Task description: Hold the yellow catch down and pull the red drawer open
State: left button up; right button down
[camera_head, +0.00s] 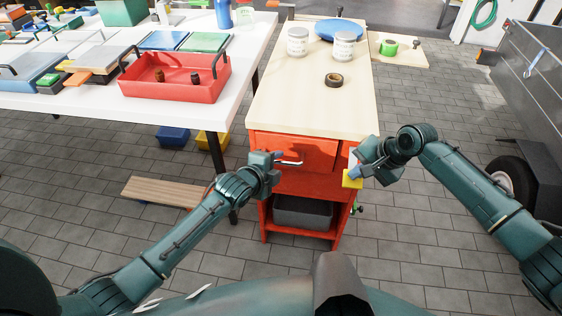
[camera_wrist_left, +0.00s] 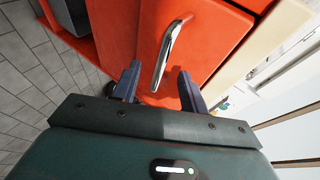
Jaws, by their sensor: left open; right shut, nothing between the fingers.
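The red drawer (camera_head: 318,154) is at the top of the red cabinet, under the wooden top, and looks closed. Its metal handle (camera_head: 290,162) also shows in the left wrist view (camera_wrist_left: 170,45). My left gripper (camera_head: 279,160) is at the handle. In the left wrist view its fingers (camera_wrist_left: 158,78) are open, with one end of the handle between them and a gap on each side. The yellow catch (camera_head: 352,181) is at the cabinet's right side. My right gripper (camera_head: 354,172) is shut, with its tips at the top of the catch; I cannot tell whether they press it.
A grey bin (camera_head: 303,211) sits on the cabinet's lower shelf. Two cans (camera_head: 298,41), a tape roll (camera_head: 333,80) and a blue disc (camera_head: 339,29) are on the wooden top. A white table with a red tray (camera_head: 175,90) stands left. Floor in front is clear.

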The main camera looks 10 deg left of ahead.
aim_at(280, 163)
pick_arm(q)
jog(key=shift+x, duration=1.55)
pick_arm(e)
jog(key=shift+s, duration=0.1)
pick_arm(q)
jog(key=c, duration=0.3)
jog(key=shift+w+d+f, duration=0.1)
jog(key=shift+w+f, duration=0.05)
jog(key=c, duration=0.3)
pick_arm(e)
jog(key=shift+f, duration=0.1)
pick_arm(q)
grip_shut()
jog(key=s, duration=0.7)
jog(key=shift+a, duration=0.2)
pick_arm(e)
jog(key=shift+d, duration=0.1)
